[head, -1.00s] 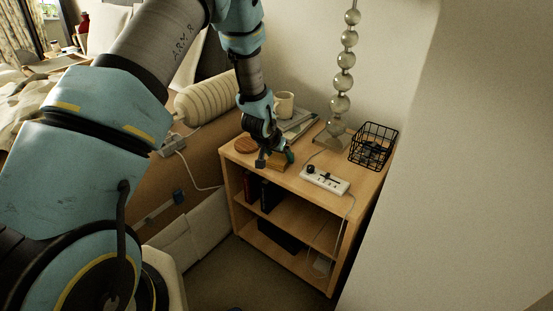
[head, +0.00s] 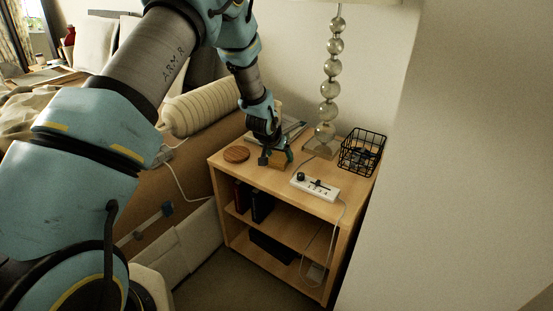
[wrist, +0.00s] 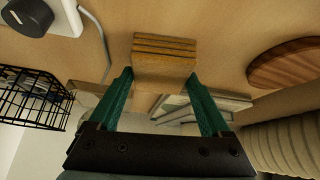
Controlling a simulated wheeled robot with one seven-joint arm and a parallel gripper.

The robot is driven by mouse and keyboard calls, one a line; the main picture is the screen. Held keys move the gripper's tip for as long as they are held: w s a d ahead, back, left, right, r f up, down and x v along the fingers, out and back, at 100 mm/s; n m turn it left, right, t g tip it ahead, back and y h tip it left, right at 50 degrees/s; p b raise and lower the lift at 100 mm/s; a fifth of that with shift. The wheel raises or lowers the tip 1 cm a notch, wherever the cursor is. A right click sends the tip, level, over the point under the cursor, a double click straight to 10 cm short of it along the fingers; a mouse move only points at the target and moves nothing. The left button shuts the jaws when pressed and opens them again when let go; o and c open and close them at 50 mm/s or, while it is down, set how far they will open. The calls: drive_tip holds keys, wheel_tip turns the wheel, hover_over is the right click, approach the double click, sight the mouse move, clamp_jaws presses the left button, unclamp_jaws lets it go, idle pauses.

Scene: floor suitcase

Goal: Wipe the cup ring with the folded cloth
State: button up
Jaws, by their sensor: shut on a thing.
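The folded cloth (wrist: 165,62) is a mustard-brown layered pad on the wooden nightstand top. In the wrist view it sits between the teal fingertips of my gripper (wrist: 160,78), which is shut on it. In the head view my gripper (head: 276,156) points down at the nightstand top, with the cloth (head: 274,165) low between its fingers. I cannot tell whether the cloth touches the wood or is just above it. I cannot make out the cup ring in either view. My arm and gripper hide part of the top behind them.
The nightstand (head: 228,169) holds a round wooden coaster (head: 236,154) left of my gripper and a white power strip (head: 315,187) in front to the right. A glass-ball lamp (head: 328,110) and black wire basket (head: 362,151) stand behind, to the right. A wall closes the right side.

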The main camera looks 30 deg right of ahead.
drive_tip(key=shift+s+a+r, duration=0.1)
drive_tip(key=shift+s+a, duration=0.25)
drive_tip(key=shift+a, duration=0.25)
drive_tip(key=shift+s+a+r, duration=0.1)
drive_tip(key=shift+s+a, duration=0.25)
drive_tip(key=shift+a, duration=0.25)
drive_tip(key=shift+s+a+f, duration=0.15)
drive_tip(key=shift+s+a, duration=0.4)
drive_tip(key=shift+a, duration=0.4)
drive_tip(key=shift+s+a+f, duration=0.1)
drive_tip(key=shift+s+a, duration=0.4)
drive_tip(key=shift+a, duration=0.5)
drive_tip(key=shift+s+a+f, duration=0.15)
drive_tip(key=shift+s+a, duration=0.4)
drive_tip(key=shift+a, duration=0.4)
drive_tip(key=shift+r+p, duration=0.1)
drive_tip(key=shift+p, duration=0.25)
drive_tip(key=shift+w+d+r+p, duration=0.1)
drive_tip(key=shift+r+p, duration=1.85)
drive_tip(key=shift+r, duration=1.05)
wheel_tip(320, 180, up, 3)
drive_tip(key=shift+p, duration=1)
